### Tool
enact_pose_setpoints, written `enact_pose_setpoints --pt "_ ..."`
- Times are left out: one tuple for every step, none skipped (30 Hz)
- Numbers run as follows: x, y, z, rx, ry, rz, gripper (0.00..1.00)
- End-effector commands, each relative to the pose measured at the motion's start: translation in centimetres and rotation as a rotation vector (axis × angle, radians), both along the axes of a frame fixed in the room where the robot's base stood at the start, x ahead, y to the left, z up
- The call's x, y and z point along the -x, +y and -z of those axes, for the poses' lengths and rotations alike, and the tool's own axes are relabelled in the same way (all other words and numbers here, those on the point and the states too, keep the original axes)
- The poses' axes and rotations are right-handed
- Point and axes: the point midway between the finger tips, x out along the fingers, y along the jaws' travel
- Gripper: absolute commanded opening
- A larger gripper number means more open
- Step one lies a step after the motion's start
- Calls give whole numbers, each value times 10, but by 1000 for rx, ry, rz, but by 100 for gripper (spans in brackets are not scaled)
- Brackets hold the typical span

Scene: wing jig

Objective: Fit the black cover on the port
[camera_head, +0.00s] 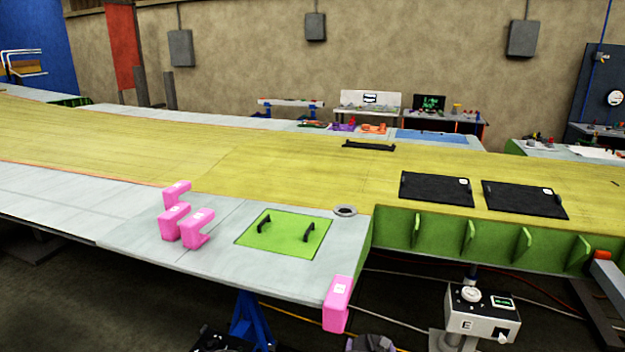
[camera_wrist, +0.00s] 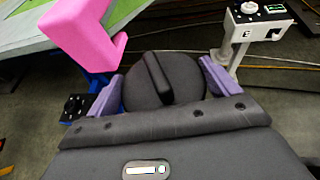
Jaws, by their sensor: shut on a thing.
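The black cover (camera_wrist: 184,85) is a round dark disc with a raised bar handle across it. In the wrist view my gripper (camera_wrist: 162,76) has its two purple fingers on either side of the cover, shut on it, away from the wing. In the head view only a part of my gripper (camera_head: 371,343) shows at the bottom edge, below the wing's near edge. The port (camera_head: 345,211) looks like a grey ring with a dark centre, on the wing's top beside the green panel. It is uncovered, and my gripper is in front of it and lower.
A pink clamp block (camera_head: 338,303) sits on the wing's near corner, close to my gripper; it also shows in the wrist view (camera_wrist: 85,35). Several pink blocks (camera_head: 183,222) stand left of the green panel (camera_head: 285,233). A grey control box (camera_head: 481,312) stands right.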

Motion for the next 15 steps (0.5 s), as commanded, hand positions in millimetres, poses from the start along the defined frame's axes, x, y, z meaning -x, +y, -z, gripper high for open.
enact_pose_setpoints --pt "5 -2 9 5 3 -16 64" --pt "8 -3 14 4 4 -28 64" --pt "10 -3 19 4 3 -41 64" --pt "11 -3 21 2 1 -49 64" --pt "12 -3 24 2 1 -55 64" --pt "14 -3 28 2 0 -65 64" --pt "16 -4 31 2 0 -71 64" --pt "18 -4 34 2 0 -80 64" --pt "20 -4 38 1 1 -88 64" --pt "21 -4 40 1 1 -97 64" --pt "22 -3 42 1 0 -101 64" --pt "23 -3 44 0 0 -108 64" --pt "24 -3 46 0 -1 -114 64" --pt "25 -3 48 1 -1 -118 64" --pt "26 -3 51 1 -1 -126 64"
